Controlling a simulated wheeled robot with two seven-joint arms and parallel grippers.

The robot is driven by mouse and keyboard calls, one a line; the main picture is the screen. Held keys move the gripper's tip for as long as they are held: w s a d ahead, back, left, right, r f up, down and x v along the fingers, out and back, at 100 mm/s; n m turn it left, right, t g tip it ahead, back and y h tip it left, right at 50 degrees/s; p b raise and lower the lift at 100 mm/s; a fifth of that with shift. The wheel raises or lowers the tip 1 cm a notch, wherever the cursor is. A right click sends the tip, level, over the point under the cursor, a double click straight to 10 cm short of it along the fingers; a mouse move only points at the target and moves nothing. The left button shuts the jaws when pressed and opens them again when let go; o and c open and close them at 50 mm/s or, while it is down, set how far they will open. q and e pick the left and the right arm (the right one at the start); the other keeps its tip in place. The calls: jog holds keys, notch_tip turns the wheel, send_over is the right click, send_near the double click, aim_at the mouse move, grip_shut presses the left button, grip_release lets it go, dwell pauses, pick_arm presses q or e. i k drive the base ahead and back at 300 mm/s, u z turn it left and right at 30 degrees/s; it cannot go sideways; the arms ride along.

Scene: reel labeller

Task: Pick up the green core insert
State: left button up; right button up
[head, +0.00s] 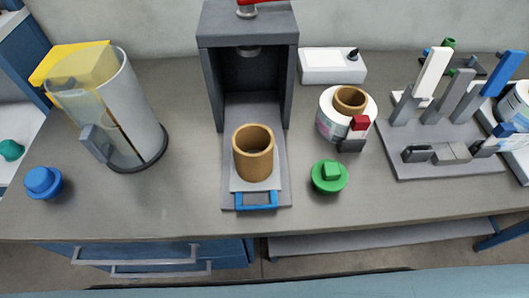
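The green core insert (329,176), a round green disc with a blocky knob on top, lies on the grey worktop right of the middle. It sits just right of the press's tray and in front of the white label roll. Its top and front are uncovered. Neither of my grippers is in the head view.
A dark press (207,70) stands at the back, its slide-out tray (229,197) holding a brown core (254,160). A white roll (327,122) with a red-and-black clip, a tool rack (400,168), a clear-fronted canister (146,105) and a blue knobbed piece (43,183) surround it. Worktop in front is clear.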

aim_at(328, 176)
jog(key=z, duration=0.85)
jog(key=k, duration=1.35)
jog(key=u, duration=0.7)
jog(key=i, duration=1)
